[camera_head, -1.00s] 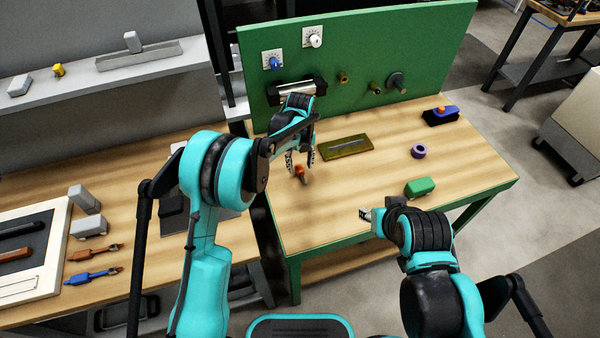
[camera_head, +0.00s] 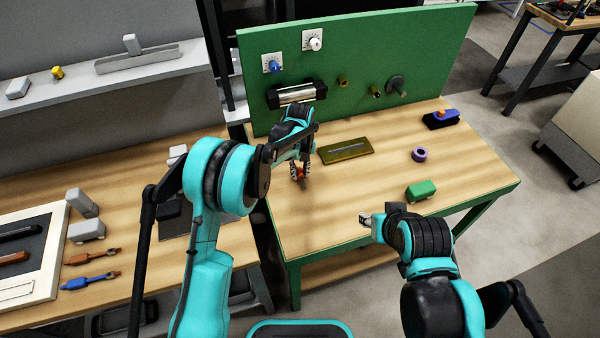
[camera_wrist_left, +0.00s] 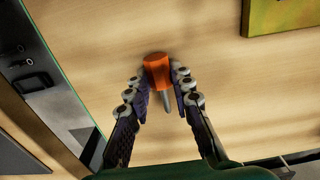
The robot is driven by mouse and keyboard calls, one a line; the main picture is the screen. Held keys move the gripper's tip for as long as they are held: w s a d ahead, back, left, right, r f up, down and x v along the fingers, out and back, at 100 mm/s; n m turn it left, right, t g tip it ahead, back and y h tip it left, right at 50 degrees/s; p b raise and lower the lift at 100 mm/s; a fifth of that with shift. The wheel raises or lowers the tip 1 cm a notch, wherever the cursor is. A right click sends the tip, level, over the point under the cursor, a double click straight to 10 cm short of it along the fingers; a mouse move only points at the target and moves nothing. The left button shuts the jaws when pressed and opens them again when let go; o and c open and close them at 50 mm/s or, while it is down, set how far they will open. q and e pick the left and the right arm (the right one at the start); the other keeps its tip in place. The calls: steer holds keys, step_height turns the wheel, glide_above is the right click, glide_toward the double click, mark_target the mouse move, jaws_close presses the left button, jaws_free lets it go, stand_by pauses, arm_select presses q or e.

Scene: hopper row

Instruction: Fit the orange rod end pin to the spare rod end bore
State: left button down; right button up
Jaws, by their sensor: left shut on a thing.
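The orange rod end pin (camera_wrist_left: 158,68) has a thick orange head and a grey metal shaft in the left wrist view. It also shows small in the head view (camera_head: 299,175), low over the near left of the green-framed table. My left gripper (camera_head: 299,171) is shut on its orange head, with a finger on each side. I cannot tell whether the pin touches the tabletop. Two brass-coloured round fittings (camera_head: 342,82) stick out of the green panel; I cannot tell whether one is the spare rod end bore. My right gripper (camera_head: 366,219) is by the table's front edge, its jaws unclear.
A flat olive plate (camera_head: 346,157) lies behind the pin. The green panel (camera_head: 430,55) closes the back. The table's middle is free.

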mark_target(300, 172)
arm_select(q)
steer(key=shift+r, duration=0.5)
step_height(300, 172, up, 3)
steer(key=shift+f+p, duration=0.1)
steer(key=shift+p, duration=0.7)
steer(key=s+d+r+p, duration=0.2)
steer(key=s+d+r, duration=0.4)
steer(key=s, duration=0.4)
steer(key=shift+r+p, duration=0.4)
steer(key=shift+r, duration=0.05)
steer(key=shift+w+d, duration=0.1)
steer(key=c, duration=2.1)
jaws_free()
jaws_close()
